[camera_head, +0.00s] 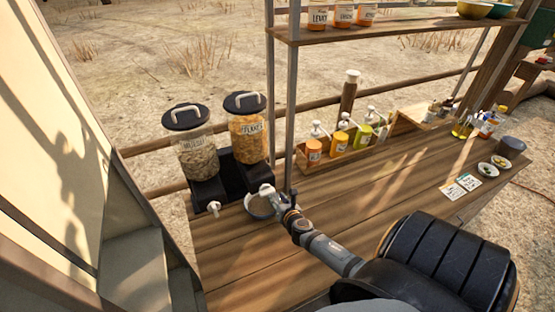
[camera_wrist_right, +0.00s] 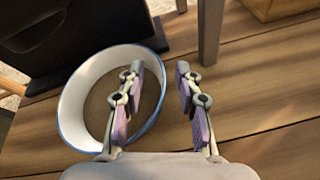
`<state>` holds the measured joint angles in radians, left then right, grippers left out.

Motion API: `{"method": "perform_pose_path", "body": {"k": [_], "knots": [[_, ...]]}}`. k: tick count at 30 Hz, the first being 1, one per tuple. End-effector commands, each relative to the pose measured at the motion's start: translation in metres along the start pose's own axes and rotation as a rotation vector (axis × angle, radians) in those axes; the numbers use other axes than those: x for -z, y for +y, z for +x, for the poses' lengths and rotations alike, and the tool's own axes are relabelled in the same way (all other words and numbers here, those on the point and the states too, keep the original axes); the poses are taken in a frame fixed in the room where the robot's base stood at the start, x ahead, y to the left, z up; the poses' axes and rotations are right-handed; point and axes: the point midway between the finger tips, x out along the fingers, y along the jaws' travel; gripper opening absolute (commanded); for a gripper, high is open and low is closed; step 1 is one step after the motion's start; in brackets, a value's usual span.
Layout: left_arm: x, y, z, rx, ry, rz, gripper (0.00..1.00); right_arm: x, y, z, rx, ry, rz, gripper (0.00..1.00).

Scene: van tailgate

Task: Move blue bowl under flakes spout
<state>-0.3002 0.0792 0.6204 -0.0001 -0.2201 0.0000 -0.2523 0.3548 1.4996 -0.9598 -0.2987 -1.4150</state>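The bowl (camera_head: 252,212), white inside with a blue rim, stands on the wooden counter in front of the flakes dispenser (camera_head: 248,130). A white spout (camera_head: 266,189) shows low in front of this dispenser, close to the bowl's far rim. My right gripper (camera_head: 282,206) is at the bowl's right side and covers part of it. In the right wrist view the gripper (camera_wrist_right: 161,75) is open around the wall of the bowl (camera_wrist_right: 73,110). One finger is over the inside, the other outside, with a gap left. My left gripper is not in view.
The muesli dispenser (camera_head: 197,155) with its spout (camera_head: 214,208) stands to the left. A metal shelf post (camera_head: 270,90) rises behind the bowl. A rack of pump bottles (camera_head: 340,140) stands to the right. The counter (camera_head: 240,255) in front is clear.

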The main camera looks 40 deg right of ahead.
Motion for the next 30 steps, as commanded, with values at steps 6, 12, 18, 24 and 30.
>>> {"method": "perform_pose_path", "body": {"k": [6, 12, 18, 24, 30], "knots": [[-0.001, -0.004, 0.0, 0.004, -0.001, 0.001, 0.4, 0.0, 0.0, -0.002, 0.0, 0.0, 0.0, 0.34], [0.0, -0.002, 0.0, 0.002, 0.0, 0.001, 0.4, 0.001, 0.0, -0.035, -0.001, 0.003, -0.003, 0.34], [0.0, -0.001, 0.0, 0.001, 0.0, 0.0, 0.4, 0.002, -0.001, -0.084, 0.0, 0.003, -0.003, 0.34], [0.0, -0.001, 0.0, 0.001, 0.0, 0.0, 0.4, 0.001, 0.0, -0.114, 0.0, 0.002, -0.001, 0.34], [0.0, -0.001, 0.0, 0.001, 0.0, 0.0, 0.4, 0.0, 0.0, -0.12, 0.0, 0.0, 0.0, 0.34]]}}
